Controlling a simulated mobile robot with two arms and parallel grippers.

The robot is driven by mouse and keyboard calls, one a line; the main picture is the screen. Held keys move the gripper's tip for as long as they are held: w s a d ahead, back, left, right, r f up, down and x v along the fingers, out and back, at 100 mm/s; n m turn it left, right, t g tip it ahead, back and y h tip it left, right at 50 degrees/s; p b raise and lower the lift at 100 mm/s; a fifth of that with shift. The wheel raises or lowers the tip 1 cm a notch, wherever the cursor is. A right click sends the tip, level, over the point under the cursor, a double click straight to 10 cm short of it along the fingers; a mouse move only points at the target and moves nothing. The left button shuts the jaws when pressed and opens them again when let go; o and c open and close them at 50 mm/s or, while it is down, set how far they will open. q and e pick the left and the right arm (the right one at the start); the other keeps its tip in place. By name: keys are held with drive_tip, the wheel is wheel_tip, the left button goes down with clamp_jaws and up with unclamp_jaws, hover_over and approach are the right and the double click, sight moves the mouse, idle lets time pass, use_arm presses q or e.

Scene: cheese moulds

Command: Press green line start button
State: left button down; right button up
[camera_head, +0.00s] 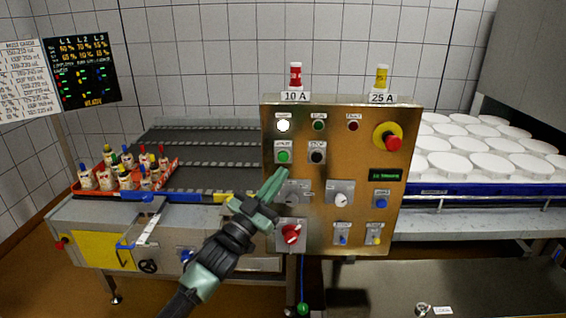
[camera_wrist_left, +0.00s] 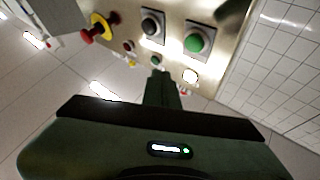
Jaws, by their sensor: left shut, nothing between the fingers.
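The green start button (camera_head: 284,157) sits on a square plate at the left of a brass-coloured control panel (camera_head: 330,226). A black button (camera_head: 317,157) is beside it on the right. My left gripper (camera_head: 281,174) is shut and empty, its fingertips just below the green button in the head view. In the left wrist view the green button (camera_wrist_left: 195,42) shows whole, to the right of the finger tips (camera_wrist_left: 158,77), with a visible gap in the picture. Whether the tips touch the panel cannot be told. My right gripper is not in view.
The panel also carries a lit white lamp (camera_head: 283,125), a red mushroom button on yellow (camera_head: 390,140), dials and a red rotary switch (camera_head: 291,234). A conveyor with a red crate (camera_head: 165,178) of bottles is left; white moulds (camera_head: 456,163) stand right.

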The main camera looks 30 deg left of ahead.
sight(283, 157)
use_arm(q)
drive_tip(key=shift+w+a+b, duration=0.25)
drive_tip(key=shift+w+a, duration=0.2)
drive_tip(key=shift+w, duration=0.25)
drive_tip(key=shift+w+a+b, duration=0.25)
drive_tip(key=shift+w+a, duration=0.15)
drive_tip(key=shift+w, duration=0.3)
drive_tip(key=shift+w+a+b, duration=0.25)
drive_tip(key=shift+w+a, duration=0.2)
drive_tip(key=shift+w, duration=0.25)
idle(0.5)
drive_tip(key=shift+w+a, duration=0.2)
drive_tip(key=shift+w, duration=0.15)
